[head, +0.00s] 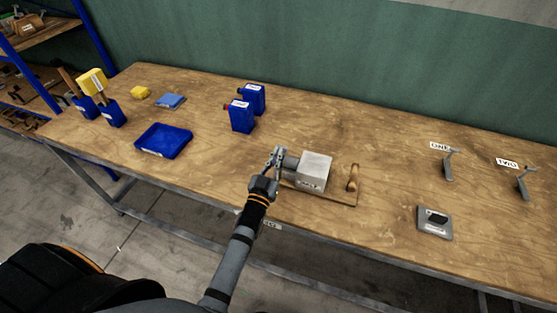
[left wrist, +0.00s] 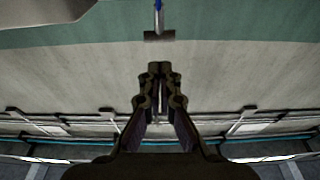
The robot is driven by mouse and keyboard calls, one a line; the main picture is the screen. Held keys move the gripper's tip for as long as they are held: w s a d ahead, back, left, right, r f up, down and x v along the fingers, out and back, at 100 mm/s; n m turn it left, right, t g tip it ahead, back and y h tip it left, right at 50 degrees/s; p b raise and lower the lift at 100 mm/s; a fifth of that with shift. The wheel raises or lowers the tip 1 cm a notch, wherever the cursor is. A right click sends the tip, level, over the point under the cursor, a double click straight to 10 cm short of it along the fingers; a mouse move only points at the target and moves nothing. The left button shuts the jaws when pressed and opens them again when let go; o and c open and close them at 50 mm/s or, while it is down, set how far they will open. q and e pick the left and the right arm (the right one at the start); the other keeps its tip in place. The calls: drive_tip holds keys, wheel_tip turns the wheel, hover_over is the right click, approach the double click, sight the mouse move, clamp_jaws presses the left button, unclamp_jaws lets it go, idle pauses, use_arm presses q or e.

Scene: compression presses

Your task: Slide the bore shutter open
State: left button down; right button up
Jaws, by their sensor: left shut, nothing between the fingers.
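A light grey metal block (head: 314,168) with a label on its front stands on a thin wooden board (head: 330,195) near the table's front edge. A darker grey part (head: 291,163) sticks out of its left side; I cannot tell whether this is the bore shutter. My left gripper (head: 277,156) is at the left end of that part, shut and empty. I cannot tell whether it touches. In the left wrist view its fingers (left wrist: 160,72) are together, and the block is not clearly seen. My right gripper is not in view.
A wooden-handled piece (head: 352,178) stands right of the block. Two blue containers (head: 241,114) stand behind, and a blue tray (head: 164,141) lies to the left. A grey plate (head: 435,222) and two small levers (head: 448,165) are at the right. Bare tabletop lies between them.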

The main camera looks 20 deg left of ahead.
sight(283, 147)
use_arm(q)
drive_tip(key=shift+w+f+b, duration=0.5)
drive_tip(key=shift+w+f, duration=0.15)
drive_tip(key=shift+w, duration=0.3)
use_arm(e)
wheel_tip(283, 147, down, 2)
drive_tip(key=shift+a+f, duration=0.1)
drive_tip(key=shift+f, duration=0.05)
use_arm(q)
drive_tip(key=w+b, duration=0.1)
drive_tip(key=w, duration=0.2)
drive_tip(key=w+b, duration=0.1)
drive_tip(key=w, duration=0.2)
drive_tip(key=shift+w+d+f, duration=0.15)
drive_tip(key=shift+w, duration=0.25)
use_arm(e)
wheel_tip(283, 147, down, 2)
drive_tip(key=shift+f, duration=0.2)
use_arm(q)
drive_tip(key=shift+s, duration=0.1)
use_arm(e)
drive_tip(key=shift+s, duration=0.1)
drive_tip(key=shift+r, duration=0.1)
